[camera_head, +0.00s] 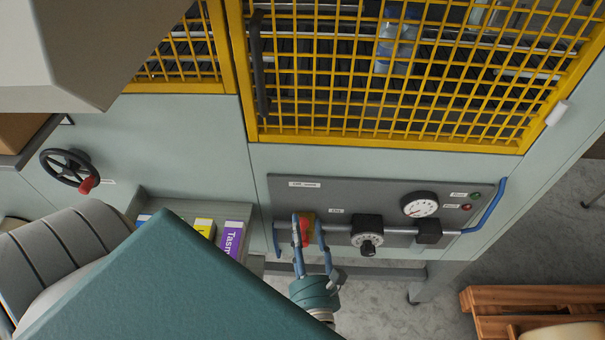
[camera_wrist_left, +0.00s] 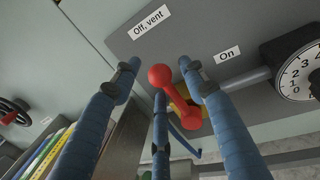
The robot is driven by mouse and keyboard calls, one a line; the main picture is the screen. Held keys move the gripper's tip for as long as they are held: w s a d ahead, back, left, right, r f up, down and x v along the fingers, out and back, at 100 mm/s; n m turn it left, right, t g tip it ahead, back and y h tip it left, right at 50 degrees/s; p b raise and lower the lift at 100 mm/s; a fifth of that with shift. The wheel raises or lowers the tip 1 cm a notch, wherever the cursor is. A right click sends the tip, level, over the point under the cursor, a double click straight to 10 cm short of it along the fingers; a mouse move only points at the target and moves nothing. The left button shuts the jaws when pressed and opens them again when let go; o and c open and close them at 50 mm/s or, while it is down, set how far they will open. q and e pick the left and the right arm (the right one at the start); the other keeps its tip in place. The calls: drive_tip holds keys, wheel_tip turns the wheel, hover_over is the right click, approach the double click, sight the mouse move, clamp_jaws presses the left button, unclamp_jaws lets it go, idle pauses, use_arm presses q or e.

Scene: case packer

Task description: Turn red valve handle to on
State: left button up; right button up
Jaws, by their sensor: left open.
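The red valve handle (camera_head: 307,229) sits on a yellow valve body at the left end of a pipe on the grey panel (camera_head: 380,192). In the left wrist view the handle (camera_wrist_left: 174,98) has a round knob that points up toward the "Off, vent" label (camera_wrist_left: 151,20). The "On" label (camera_wrist_left: 227,56) is to the right of the handle. My left gripper (camera_head: 308,220) is open, with its blue fingers around the handle. The knob shows between the fingertips in the left wrist view; contact cannot be told. My right gripper is not in view.
A regulator knob (camera_head: 367,240) and a pressure gauge (camera_head: 419,205) are right of the valve. A yellow mesh guard (camera_head: 390,136) stands above. A black handwheel (camera_head: 68,168) and several boxes (camera_head: 232,238) are left.

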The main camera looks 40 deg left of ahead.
use_arm(q)
drive_tip(key=shift+w+a, duration=0.5)
drive_tip(key=shift+w, duration=0.05)
drive_tip(key=shift+w+a, duration=0.3)
drive_tip(key=shift+w, duration=0.05)
clamp_jaws()
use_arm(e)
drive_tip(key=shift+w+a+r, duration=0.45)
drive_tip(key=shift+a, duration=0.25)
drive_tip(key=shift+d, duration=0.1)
use_arm(q)
drive_tip(key=shift+w+p, duration=0.1)
drive_tip(key=shift+p, duration=0.2)
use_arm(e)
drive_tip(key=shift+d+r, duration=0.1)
